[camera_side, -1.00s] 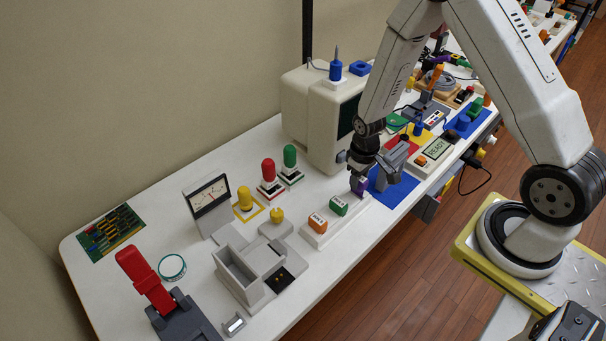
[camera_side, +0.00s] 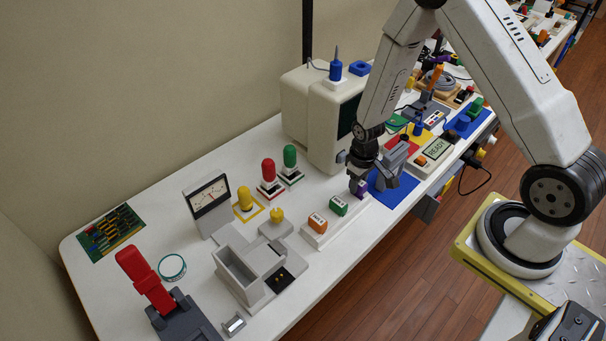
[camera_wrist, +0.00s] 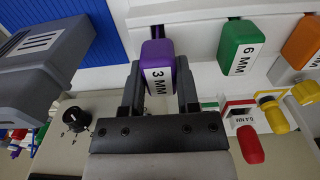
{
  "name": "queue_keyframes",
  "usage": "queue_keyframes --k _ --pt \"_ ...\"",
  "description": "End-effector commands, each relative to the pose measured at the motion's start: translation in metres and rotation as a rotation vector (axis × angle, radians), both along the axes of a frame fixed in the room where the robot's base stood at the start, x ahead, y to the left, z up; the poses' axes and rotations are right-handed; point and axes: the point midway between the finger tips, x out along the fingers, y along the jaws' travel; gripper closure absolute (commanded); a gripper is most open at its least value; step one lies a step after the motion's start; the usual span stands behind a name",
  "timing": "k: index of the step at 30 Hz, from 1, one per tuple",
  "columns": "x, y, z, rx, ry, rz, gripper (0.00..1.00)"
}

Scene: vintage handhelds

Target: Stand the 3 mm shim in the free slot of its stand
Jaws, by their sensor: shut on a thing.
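The purple shim marked 3 MM (camera_wrist: 158,68) is held between the two fingers of my gripper (camera_wrist: 160,88), which is shut on it. In the side view my gripper (camera_side: 358,185) is at the far right end of the white stand (camera_side: 352,213), with a bit of the purple shim (camera_side: 362,189) showing. A green 6 MM shim (camera_wrist: 238,47) and an orange shim (camera_wrist: 301,42) stand in the stand; they also show in the side view as green (camera_side: 338,206) and orange (camera_side: 317,222).
A blue mat (camera_side: 393,190) with a grey device lies right of the stand. A cream monitor (camera_side: 312,110) stands behind. Red (camera_side: 268,171), green (camera_side: 290,157) and yellow (camera_side: 244,197) handled pieces stand to the left. The table's front edge is close to the stand.

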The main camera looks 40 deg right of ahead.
Motion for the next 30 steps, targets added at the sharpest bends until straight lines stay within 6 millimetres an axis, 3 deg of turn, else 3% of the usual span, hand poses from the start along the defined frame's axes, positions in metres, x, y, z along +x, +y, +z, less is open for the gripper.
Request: queue_keyframes --k 30 --pt "0.0 0.0 -0.012 0.0 0.0 0.0 1.0"
